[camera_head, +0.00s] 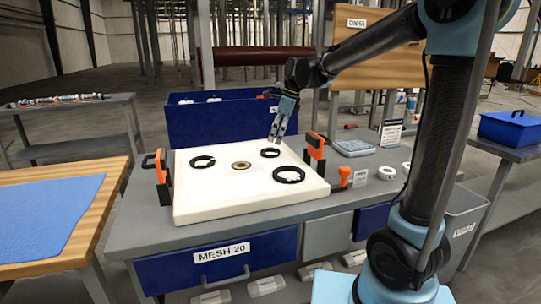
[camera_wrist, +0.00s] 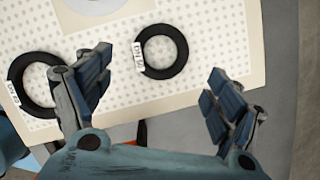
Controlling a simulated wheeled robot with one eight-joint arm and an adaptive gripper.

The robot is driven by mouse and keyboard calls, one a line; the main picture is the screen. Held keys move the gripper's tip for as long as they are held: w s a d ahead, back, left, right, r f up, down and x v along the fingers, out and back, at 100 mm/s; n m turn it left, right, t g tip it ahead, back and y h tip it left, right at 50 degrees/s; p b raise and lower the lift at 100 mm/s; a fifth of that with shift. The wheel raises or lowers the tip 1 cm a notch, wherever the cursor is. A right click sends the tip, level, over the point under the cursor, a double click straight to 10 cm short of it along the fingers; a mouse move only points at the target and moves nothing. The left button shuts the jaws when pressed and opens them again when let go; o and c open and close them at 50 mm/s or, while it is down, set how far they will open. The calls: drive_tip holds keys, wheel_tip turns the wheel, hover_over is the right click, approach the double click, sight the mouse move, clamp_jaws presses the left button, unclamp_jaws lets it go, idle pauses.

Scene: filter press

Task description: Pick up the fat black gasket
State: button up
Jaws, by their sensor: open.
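Several flat rings lie on the white perforated plate (camera_head: 235,205). Three are black gaskets: one at the left (camera_head: 193,162), one at the back right (camera_head: 263,153) and one at the front right (camera_head: 277,175). Which is the fat one is not certain. My gripper (camera_head: 277,138) points down above the back-right gasket, open and empty. In the wrist view my fingers (camera_wrist: 160,66) stand wide apart, with one tagged black gasket (camera_wrist: 182,55) seen between and beyond them. Another tagged black gasket (camera_wrist: 25,107) lies at the left, partly hidden by a finger.
A small brownish ring (camera_head: 241,166) lies mid-plate. Orange-handled clamps stand at the plate's left (camera_head: 161,172) and right (camera_head: 315,150). A blue bin (camera_head: 215,122) stands behind. White rings (camera_head: 387,173) and a grey pad (camera_head: 353,147) lie on the bench at right.

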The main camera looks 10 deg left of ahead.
drive_tip(key=shift+x, duration=2.85)
drive_tip(key=shift+w+a, duration=0.1)
drive_tip(key=c, duration=1.1)
